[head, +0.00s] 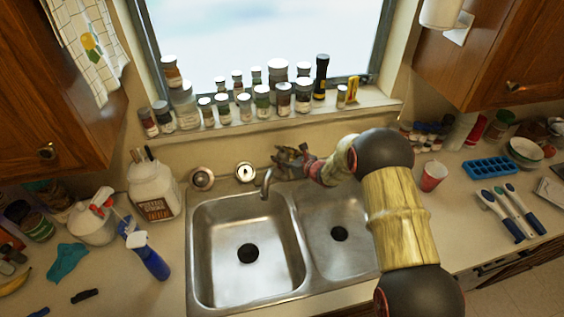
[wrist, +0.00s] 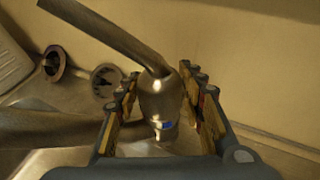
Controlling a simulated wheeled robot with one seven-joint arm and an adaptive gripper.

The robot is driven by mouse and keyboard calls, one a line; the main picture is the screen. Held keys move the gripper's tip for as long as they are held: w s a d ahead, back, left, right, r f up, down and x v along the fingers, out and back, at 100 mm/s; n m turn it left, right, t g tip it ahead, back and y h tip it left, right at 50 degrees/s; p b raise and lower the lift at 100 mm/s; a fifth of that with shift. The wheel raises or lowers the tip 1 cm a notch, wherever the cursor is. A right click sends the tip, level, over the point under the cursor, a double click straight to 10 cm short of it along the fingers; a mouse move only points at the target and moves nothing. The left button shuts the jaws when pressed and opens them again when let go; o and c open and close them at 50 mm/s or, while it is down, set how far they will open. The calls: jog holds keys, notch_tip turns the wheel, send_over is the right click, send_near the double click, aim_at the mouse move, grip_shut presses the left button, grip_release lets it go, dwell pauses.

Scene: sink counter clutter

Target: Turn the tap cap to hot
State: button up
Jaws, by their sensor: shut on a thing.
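In the head view my gripper (head: 290,160) is at the back of the sink, behind the divider, and hides most of the cap. The curved tap spout (head: 267,184) shows just left of it, over the left basin.
Two round fittings (head: 202,178) (head: 245,172) sit left of the tap. Several jars (head: 262,98) line the window sill above. A red cup (head: 432,176) stands right of my arm.

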jog(key=shift+m+h, duration=0.3)
jog(key=o, duration=1.2)
jog(key=shift+d+r, duration=0.1)
jog(key=v, duration=1.1)
jog(key=shift+s+d, duration=0.2)
jog(key=shift+s, duration=0.2)
